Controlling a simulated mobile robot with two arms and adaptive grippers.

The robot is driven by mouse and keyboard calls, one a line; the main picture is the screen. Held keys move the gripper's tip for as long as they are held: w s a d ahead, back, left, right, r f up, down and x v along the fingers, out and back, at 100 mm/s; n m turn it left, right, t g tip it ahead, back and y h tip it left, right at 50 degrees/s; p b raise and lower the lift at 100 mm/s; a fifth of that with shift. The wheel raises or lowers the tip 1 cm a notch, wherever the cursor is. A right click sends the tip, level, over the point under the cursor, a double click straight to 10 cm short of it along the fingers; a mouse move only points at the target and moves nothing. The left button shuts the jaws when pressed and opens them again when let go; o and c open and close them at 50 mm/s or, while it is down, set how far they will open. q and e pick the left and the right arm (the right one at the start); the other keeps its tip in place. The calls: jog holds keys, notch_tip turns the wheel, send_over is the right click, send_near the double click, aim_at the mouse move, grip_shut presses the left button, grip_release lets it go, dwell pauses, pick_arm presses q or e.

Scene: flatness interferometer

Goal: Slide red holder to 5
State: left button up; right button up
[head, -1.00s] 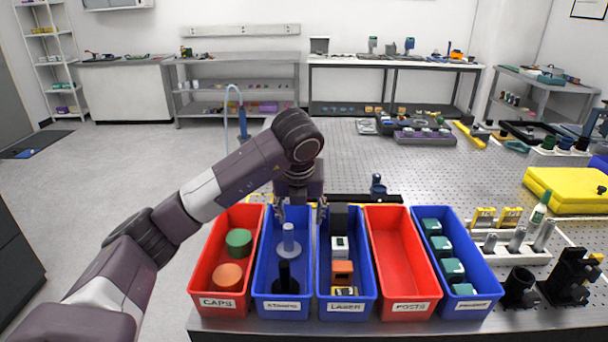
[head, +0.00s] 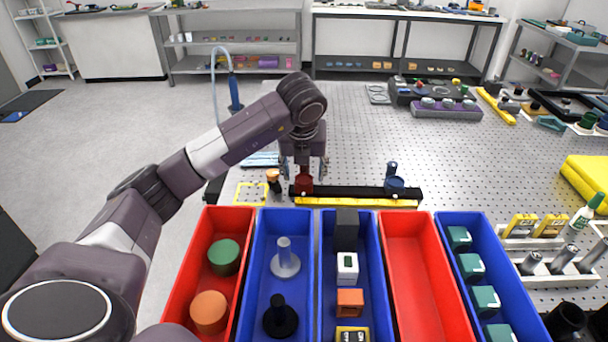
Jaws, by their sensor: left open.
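The red holder (head: 304,184) sits on the left part of a black rail (head: 345,192). A yellow scale strip (head: 355,202) runs along the rail's front edge; its numbers are too small to read. A blue holder (head: 394,183) sits near the rail's right end. My left gripper (head: 304,170) points down over the red holder, its open fingers to the left and right of it. I cannot tell whether they touch it. The gripper hides the holder's upper part. My right gripper is not in view.
A small orange-topped post (head: 273,179) stands just left of the rail, beside a yellow square outline (head: 250,193). Red and blue bins, including an empty red one (head: 412,270), line the table's front. The perforated tabletop (head: 370,140) behind the rail is mostly clear.

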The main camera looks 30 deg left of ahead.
aim_at(304, 181)
pick_arm(q)
jog(key=x, duration=0.3)
jog(key=shift+r, duration=0.1)
jog(key=shift+w+a+f+p, duration=0.2)
jog(key=shift+w+f+p, duration=0.1)
jog(key=shift+f, duration=0.3)
jog(key=c, duration=1.2)
grip_shut()
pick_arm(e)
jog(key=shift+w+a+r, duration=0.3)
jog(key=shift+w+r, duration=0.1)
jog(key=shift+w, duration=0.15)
